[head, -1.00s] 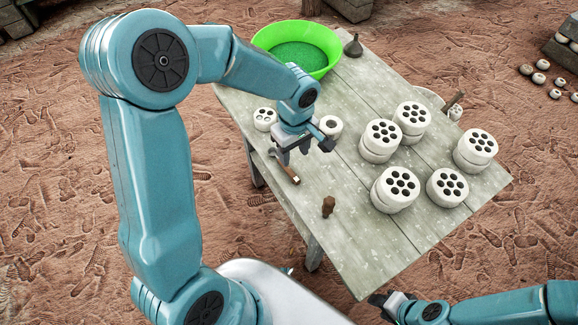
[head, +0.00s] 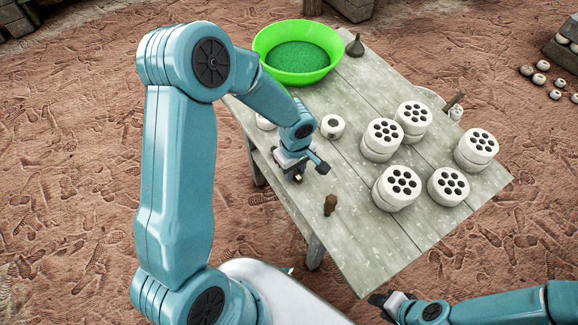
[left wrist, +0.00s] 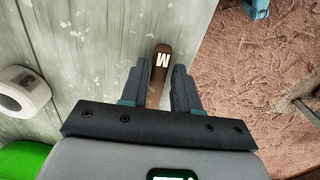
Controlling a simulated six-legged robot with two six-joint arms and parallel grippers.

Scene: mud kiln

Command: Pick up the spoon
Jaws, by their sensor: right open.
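A brown wooden handle (left wrist: 161,68) with a white letter mark lies on the grey table (head: 375,235) near its left edge. It looks like the spoon's handle; the rest of it is hidden under my gripper. My left gripper (head: 309,175) is low over the table there. In the left wrist view its two fingers (left wrist: 160,85) stand on either side of the handle, apart, with narrow gaps showing. I cannot tell how far they reach down beside it. My right gripper (head: 384,304) is open and empty, off the table's near right corner.
A green basin (head: 330,72) stands at the back left. A white ring-shaped piece (head: 333,126) is close behind my left gripper. Several white perforated bricks (head: 399,186) fill the right side. The near corner is clear.

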